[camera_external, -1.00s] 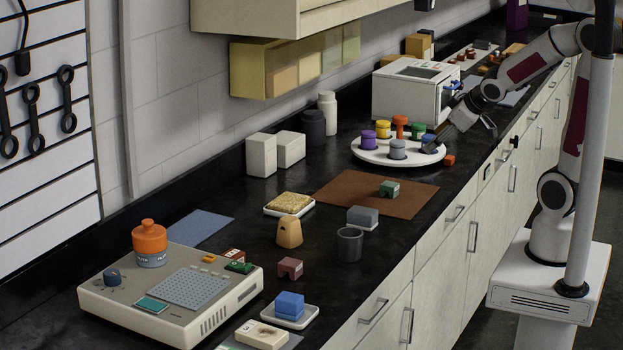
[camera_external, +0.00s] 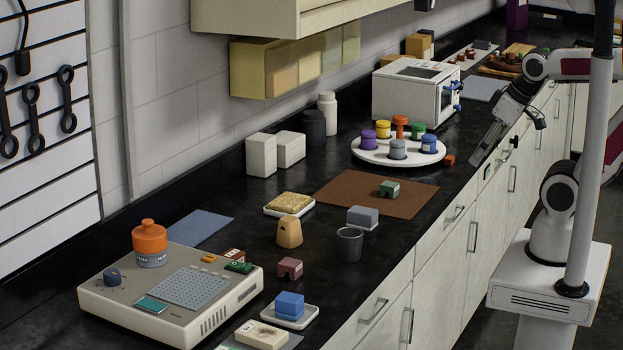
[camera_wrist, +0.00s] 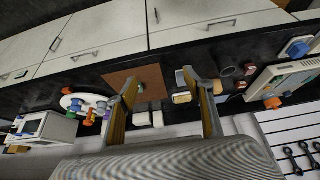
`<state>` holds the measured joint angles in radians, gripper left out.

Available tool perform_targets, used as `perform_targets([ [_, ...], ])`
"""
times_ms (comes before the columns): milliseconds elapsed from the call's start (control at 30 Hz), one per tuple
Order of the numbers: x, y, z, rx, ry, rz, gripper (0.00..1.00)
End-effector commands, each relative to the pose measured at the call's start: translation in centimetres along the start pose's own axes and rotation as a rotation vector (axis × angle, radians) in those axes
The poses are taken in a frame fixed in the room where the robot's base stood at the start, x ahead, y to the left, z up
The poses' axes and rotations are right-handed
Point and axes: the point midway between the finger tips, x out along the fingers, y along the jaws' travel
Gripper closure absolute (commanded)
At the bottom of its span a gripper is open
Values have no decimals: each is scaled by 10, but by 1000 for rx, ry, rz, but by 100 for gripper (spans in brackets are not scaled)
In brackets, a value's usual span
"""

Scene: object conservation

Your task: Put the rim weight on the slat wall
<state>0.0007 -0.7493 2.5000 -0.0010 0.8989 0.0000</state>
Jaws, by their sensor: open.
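A round white turntable (camera_external: 372,155) stands on the black counter. It carries several knobbed weights, including a blue weight (camera_external: 429,143) near its right rim, a grey weight (camera_external: 398,149), and purple, yellow, orange and green ones. I cannot tell which one is the rim weight. The slat wall (camera_external: 50,208) is at the far left, with dark wrenches hanging on it; it also shows at lower right in the wrist view (camera_wrist: 285,126). My gripper (camera_external: 477,160) is right of the turntable, apart from it, above the counter's front edge. In the wrist view its fingers (camera_wrist: 160,84) are spread and empty.
A brown mat (camera_external: 385,206) with a green block (camera_external: 389,189) lies before the turntable. Small blocks, a dark cup (camera_external: 349,244) and a scale-like device (camera_external: 170,294) fill the near counter. A white oven-like box (camera_external: 408,95) stands behind. A cabinet overhangs the back.

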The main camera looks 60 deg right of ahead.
Motion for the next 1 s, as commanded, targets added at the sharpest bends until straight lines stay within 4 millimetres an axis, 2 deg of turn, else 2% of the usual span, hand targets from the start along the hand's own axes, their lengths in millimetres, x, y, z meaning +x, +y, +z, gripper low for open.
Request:
perform_targets([
  [233, 0, -1, 1, 0, -1, -2, 48],
  [267, 0, -1, 1, 0, -1, -2, 53],
  [667, 1, 2, 0, 9, -4, 4, 53],
  [1000, 27, 20, 9, 72, -124, 37, 53],
])
